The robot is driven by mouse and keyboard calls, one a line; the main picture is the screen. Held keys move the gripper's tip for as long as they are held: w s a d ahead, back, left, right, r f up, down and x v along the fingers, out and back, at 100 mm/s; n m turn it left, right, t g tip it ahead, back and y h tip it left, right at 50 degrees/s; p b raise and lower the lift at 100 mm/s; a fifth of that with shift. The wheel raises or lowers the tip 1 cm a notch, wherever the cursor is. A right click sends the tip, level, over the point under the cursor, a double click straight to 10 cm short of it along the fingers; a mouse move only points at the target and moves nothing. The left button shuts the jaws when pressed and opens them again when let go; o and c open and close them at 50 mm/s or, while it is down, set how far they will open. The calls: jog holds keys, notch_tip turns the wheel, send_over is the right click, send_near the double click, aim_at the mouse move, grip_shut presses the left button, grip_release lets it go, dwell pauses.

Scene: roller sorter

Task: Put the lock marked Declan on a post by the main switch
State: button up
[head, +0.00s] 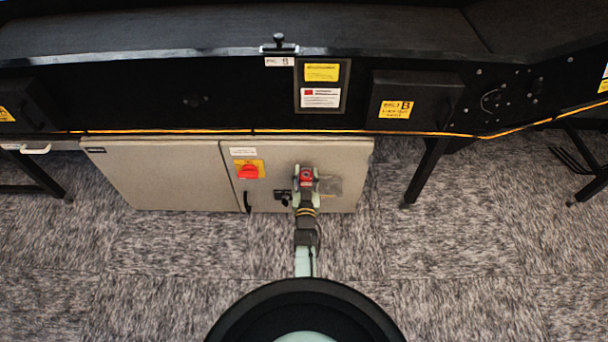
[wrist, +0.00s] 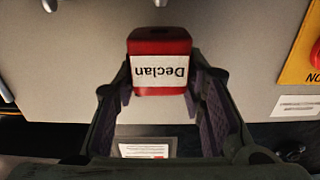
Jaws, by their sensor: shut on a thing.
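The red lock (wrist: 160,43) has a white label reading Declan, upside down in the wrist view. My gripper (wrist: 160,78) is shut on it, one finger on each side. In the head view the red lock (head: 306,176) shows at the end of my arm, in front of the cabinet's right door. The main switch, a red knob on a yellow plate (head: 248,171), is left of my gripper there. Part of its yellow plate (wrist: 301,68) shows at the right edge of the wrist view. Small metal pieces (wrist: 48,5) poke in at that view's top; I cannot tell whether they are posts.
The pale cabinet (head: 165,175) has a black handle (head: 247,202) on its right door. A dark conveyor frame (head: 220,105) runs above it, with a box labelled Belt B (head: 396,108). Carpet lies open in front.

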aim_at(306, 186)
jog(key=shift+f, duration=0.25)
jog(key=shift+a+f+b, duration=0.1)
jog(key=shift+f+b, duration=0.6)
jog(key=shift+f, duration=0.05)
jog(key=shift+f+b, duration=0.45)
jog(key=shift+f, duration=0.1)
dwell(0.5)
jog(key=o, duration=1.3)
jog(key=shift+o, duration=0.2)
